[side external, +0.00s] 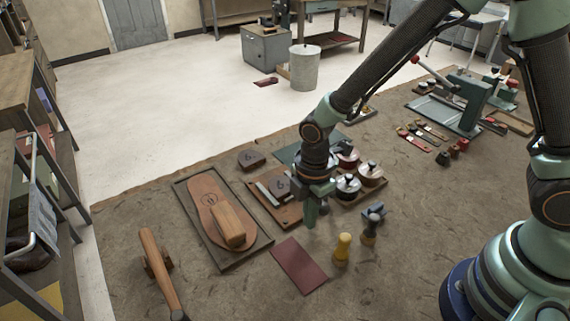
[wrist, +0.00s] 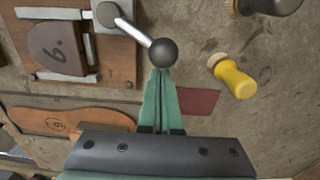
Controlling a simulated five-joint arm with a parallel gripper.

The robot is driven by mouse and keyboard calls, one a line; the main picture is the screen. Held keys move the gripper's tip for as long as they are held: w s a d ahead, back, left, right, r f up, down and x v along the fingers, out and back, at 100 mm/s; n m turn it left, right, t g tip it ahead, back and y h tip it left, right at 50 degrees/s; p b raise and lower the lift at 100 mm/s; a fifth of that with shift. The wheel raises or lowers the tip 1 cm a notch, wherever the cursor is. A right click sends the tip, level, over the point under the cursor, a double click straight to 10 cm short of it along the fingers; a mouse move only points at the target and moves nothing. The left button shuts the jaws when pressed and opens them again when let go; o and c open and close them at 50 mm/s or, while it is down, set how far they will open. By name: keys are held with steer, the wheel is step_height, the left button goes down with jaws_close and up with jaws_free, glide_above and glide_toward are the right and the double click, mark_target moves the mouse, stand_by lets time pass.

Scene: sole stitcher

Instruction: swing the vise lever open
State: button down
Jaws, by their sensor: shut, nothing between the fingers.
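The vise lever (wrist: 135,32) is a bright metal rod in the wrist view. It runs from a grey round pivot on the vise to a black ball knob (wrist: 163,52). The vise has a wooden base (wrist: 118,60) and metal jaws on both sides of a dark block (wrist: 57,48) marked 6. The vise base (side external: 289,214) also shows in the side view, partly hidden by my arm. My gripper (side external: 310,226) points down at its right side. In the wrist view my gripper (wrist: 162,76) is shut and empty, its tips at the knob's lower edge; I cannot tell whether they touch.
A tray (side external: 228,267) with a leather sole and wooden block lies left of the vise. A dark red sheet (side external: 299,266) lies in front. A yellow-handled tool (side external: 342,249) and a dark-handled tool (side external: 369,232) stand to the right. Lidded tins (side external: 371,174) stand behind them.

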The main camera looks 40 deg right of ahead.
mark_target(333, 216)
steer(key=shift+s+d, duration=0.2)
steer(key=shift+d, duration=0.5)
steer(key=shift+s+d, duration=0.15)
steer(key=shift+d, duration=1.9)
steer(key=shift+w, duration=0.1)
steer(key=shift+w+d, duration=0.25)
steer(key=shift+d, duration=0.4)
steer(key=shift+w+d, duration=0.25)
steer(key=shift+d, duration=0.4)
steer(key=shift+a, duration=0.2)
